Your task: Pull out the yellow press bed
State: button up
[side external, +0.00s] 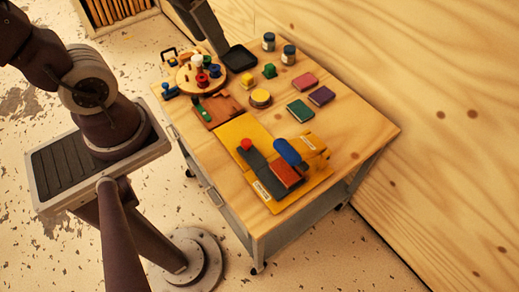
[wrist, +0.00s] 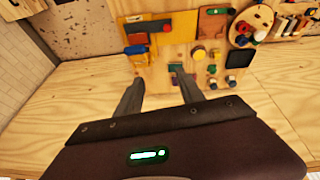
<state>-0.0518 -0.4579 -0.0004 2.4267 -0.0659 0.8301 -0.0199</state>
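The yellow press bed (side external: 243,131) lies flat at the table's front corner in the side view. On it are a dark grey bar with a red knob (side external: 245,144), a blue handle (side external: 287,151) and a red-orange block (side external: 285,174). The bed also shows at the top of the wrist view (wrist: 177,33). My gripper (wrist: 158,76) has its two dark fingers spread apart with nothing visibly held. It is well away from the press, pointing towards the table. I cannot make out the fingertips in the side view.
Green (side external: 300,109), purple (side external: 321,95) and pink (side external: 305,80) booklets lie right of centre. Two jars (side external: 288,55) and a black tray (side external: 239,58) stand at the back. A round board (side external: 201,73) with coloured pegs sits back left. A wood wall (side external: 450,110) borders the right.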

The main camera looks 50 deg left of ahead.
jog(key=w+a+f+n+g, duration=0.1)
jog(key=w+f+n+g, duration=0.15)
jog(key=w+f, duration=0.45)
jog(key=n+g+h, duration=0.3)
jog(key=n+g, duration=0.2)
send_over(247, 141)
jog(key=w+a, duration=0.2)
jog(key=w, duration=0.1)
notch_tip(247, 141, down, 22)
jog(key=x, duration=0.5)
jog(key=a+x, duration=0.1)
jog(key=x, duration=0.1)
jog(key=shift+s+d+f, duration=0.1)
jog(key=shift+s+f, duration=0.1)
jog(key=shift+f, duration=0.15)
jog(key=shift+s+d+f, duration=0.15)
jog(key=shift+d+f, duration=0.05)
jog(key=shift+f, duration=0.3)
grip_shut()
